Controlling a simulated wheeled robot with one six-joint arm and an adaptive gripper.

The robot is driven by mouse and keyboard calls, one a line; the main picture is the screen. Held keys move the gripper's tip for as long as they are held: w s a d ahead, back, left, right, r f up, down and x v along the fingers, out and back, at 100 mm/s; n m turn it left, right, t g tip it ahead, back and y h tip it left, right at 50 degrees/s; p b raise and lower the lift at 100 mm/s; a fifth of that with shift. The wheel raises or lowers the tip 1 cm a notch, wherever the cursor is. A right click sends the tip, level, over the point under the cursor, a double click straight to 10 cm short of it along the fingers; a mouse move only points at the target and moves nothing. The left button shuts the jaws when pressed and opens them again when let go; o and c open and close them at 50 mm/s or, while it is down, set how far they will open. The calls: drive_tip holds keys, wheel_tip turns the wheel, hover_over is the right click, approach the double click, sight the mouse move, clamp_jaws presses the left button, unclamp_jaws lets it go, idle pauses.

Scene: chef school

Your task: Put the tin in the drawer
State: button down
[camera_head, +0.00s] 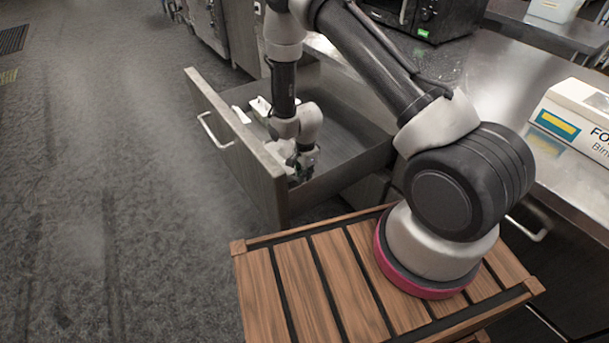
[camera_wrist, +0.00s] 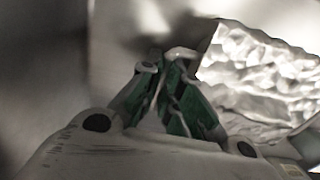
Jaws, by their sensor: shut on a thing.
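The drawer (camera_head: 235,150) is pulled open, its front panel facing left. My gripper (camera_head: 302,168) reaches down inside it, near the front right corner. In the wrist view its fingers, with green inner pads (camera_wrist: 168,62), come together at the tips. A pale silvery, crinkled thing (camera_wrist: 262,75), which looks like the tin, is beside the fingertips at the right. My gripper is shut on it at its near edge. In the head view a pale patch (camera_head: 279,150) shows beside my gripper; my arm hides much of it.
White items (camera_head: 260,106) lie farther back in the drawer. A steel counter (camera_head: 500,80) runs along the right, with a labelled white box (camera_head: 578,118) on it and a black appliance (camera_head: 428,18) behind. The floor (camera_head: 100,170) to the left is clear.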

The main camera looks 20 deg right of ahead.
drive_tip(key=c, duration=1.6)
unclamp_jaws()
